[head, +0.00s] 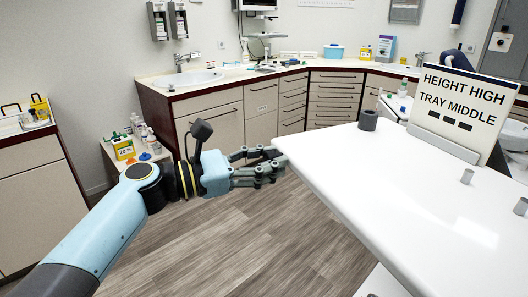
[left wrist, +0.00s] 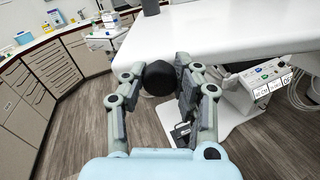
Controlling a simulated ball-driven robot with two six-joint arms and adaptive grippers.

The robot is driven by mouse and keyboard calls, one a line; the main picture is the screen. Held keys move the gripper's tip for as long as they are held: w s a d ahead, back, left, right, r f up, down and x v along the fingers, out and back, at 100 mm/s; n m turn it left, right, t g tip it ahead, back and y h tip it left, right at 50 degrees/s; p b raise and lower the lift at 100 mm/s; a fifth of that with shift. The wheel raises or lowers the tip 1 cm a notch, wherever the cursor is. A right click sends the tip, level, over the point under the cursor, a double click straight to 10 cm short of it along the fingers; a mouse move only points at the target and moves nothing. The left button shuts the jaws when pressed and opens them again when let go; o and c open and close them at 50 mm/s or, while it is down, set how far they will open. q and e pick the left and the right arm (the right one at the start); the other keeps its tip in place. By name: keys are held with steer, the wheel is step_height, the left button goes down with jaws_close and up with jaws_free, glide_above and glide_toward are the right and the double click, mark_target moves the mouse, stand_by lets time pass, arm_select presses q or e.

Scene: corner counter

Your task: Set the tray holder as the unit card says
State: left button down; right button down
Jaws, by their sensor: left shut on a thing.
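The unit card (head: 459,101) stands in a grey base at the right of the head view. It reads "HEIGHT HIGH" and "TRAY MIDDLE" above three black marks. The large white tray surface (head: 400,190) reaches from the right toward the middle. My left gripper (head: 278,166) is at its left corner. In the left wrist view, the left gripper (left wrist: 166,88) is shut on a round black knob (left wrist: 159,78) at the edge of the white surface (left wrist: 220,35). The fingers hide the knob in the head view. My right gripper is not in view.
A counter with a sink (head: 187,80) lies behind. A low stand with bottles (head: 140,150) is left of the gripper.

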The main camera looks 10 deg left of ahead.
arm_select(q)
steer(key=c, duration=1.4)
jaws_free()
steer(key=o, duration=0.4)
steer(key=shift+d, duration=0.1)
steer(key=shift+o, duration=0.3)
steer(key=v, duration=1.2)
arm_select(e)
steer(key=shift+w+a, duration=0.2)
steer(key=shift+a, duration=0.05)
